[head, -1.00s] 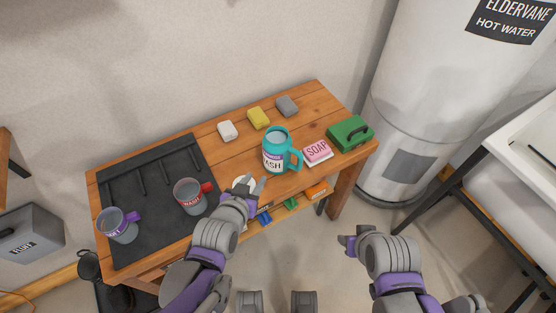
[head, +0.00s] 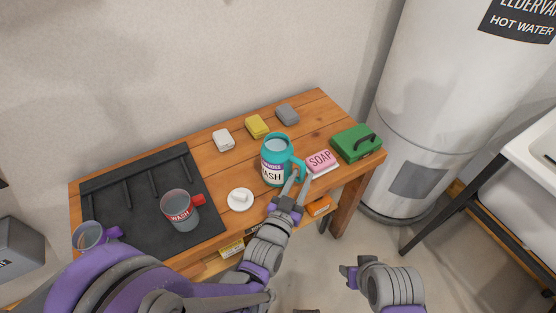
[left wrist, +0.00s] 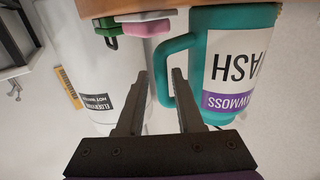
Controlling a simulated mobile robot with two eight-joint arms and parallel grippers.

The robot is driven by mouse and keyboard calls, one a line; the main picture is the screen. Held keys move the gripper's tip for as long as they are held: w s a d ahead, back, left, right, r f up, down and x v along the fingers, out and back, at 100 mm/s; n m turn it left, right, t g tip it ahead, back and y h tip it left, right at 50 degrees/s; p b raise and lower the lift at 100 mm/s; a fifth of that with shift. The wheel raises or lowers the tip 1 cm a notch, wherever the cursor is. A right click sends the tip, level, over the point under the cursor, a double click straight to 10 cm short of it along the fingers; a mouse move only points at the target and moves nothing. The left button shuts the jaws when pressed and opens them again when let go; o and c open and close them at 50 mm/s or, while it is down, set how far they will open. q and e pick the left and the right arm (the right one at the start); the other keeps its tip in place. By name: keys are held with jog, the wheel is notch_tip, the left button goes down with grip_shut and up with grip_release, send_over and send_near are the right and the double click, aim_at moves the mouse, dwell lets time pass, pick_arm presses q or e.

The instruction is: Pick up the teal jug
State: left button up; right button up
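The teal jug (head: 273,176), with a white and purple label, stands upright on the wooden table, its handle (head: 299,168) to the right. In the left wrist view the jug (left wrist: 203,58) appears upside down. My left gripper (head: 296,183) is at the jug's handle side. In the left wrist view its two fingers (left wrist: 164,75) are apart, with the handle (left wrist: 158,75) showing between the tips; I cannot tell whether they touch it. My right gripper (head: 348,273) is over the floor, away from the table; its finger opening is unclear.
A pink soap box (head: 320,162) and green case (head: 356,143) stand right of the jug. A white lid-like disc (head: 240,200) lies to its left. Several sponges or soap bars sit behind. A grey mug with red handle (head: 178,210) is on the black mat (head: 130,212).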

pick_arm(q)
jog(key=x, duration=0.5)
jog(key=shift+a+r, duration=0.15)
grip_shut()
dwell(1.2)
